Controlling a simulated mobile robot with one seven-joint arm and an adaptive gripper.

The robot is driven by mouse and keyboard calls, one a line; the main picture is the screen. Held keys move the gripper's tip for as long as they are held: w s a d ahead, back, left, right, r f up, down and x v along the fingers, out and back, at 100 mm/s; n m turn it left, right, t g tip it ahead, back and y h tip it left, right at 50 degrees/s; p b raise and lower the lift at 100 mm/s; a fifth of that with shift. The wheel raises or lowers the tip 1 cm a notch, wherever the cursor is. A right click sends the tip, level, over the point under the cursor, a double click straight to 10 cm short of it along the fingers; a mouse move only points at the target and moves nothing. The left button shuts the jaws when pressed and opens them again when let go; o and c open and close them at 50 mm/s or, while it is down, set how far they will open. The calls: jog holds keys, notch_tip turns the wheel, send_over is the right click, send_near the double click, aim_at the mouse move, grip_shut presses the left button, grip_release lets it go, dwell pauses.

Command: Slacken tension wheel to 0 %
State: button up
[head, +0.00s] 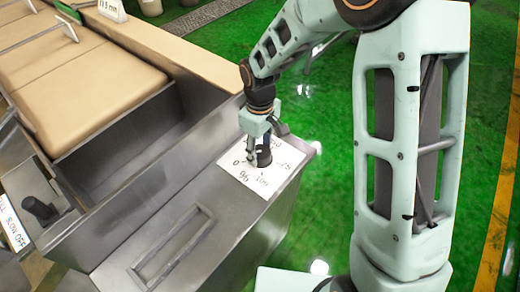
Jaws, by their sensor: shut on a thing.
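The tension wheel (264,158) is a small dark knob on a white dial plate (233,166) on top of the grey metal housing. The plate carries black marks around the knob; I can make out a 0 at its left and what looks like 100 at its front. My gripper (256,150) points down over the plate and is shut on the tension wheel. The fingers and wrist hide part of the wheel and the far side of the plate, so I cannot read the wheel's setting.
A deep open trough (115,150) lies beside tan padded surfaces (90,95). A flat handle frame (172,246) is on the housing's front top. Green floor (325,215) is clear at the right.

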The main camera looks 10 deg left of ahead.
aim_at(260, 150)
jog(key=shift+n, duration=0.3)
jog(key=o, duration=1.2)
jog(key=shift+c, duration=0.2)
notch_tip(260, 150, up, 12)
